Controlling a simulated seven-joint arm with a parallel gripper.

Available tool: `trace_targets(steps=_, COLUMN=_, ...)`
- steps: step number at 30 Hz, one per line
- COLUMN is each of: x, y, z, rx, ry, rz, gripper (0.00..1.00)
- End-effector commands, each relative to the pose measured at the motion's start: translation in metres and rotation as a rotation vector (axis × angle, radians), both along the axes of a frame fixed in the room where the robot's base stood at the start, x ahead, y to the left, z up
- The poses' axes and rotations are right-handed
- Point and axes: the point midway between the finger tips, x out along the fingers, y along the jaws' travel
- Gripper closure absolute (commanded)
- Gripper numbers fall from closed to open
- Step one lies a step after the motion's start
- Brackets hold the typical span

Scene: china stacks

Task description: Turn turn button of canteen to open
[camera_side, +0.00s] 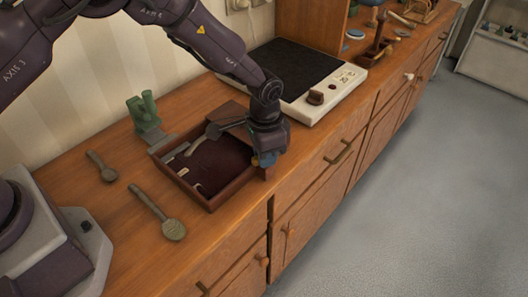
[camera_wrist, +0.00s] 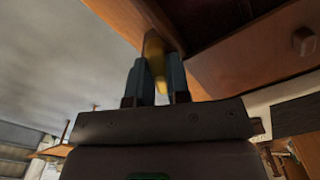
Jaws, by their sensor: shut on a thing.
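The canteen (camera_side: 215,200) is a shallow dark-red wooden box on the counter, with a dark lining and some cutlery lying in it. A yellowish, brass-coloured piece, which looks like the turn button (camera_wrist: 154,50), sits between my fingers in the wrist view. My gripper (camera_side: 266,160) is at the right end of the canteen, pointing down, with its fingers shut on that piece. In the wrist view my gripper (camera_wrist: 156,75) shows one finger on each side of it. The button's angle is hard to judge, and it is mostly hidden in the side view.
Two spoons, one near (camera_side: 172,229) and one farther (camera_side: 106,172), lie left of the canteen. A green object (camera_side: 146,115) stands behind it. A white-edged hob (camera_side: 330,100) with a brown knob (camera_side: 315,97) is to the right. The counter's front edge is close.

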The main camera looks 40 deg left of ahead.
Motion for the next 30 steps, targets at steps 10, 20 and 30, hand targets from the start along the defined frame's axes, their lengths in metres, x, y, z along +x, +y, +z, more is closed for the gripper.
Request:
trace_targets(steps=10, x=0.0, y=-0.0002, z=0.0011, rx=-0.001, ry=0.002, rz=0.122, gripper=1.0)
trace_targets(steps=20, x=0.0, y=-0.0007, z=0.0011, rx=-0.002, ry=0.002, rz=0.357, gripper=1.0)
trace_targets(steps=30, x=0.0, y=-0.0006, z=0.0011, rx=-0.001, ry=0.002, rz=0.428, gripper=1.0)
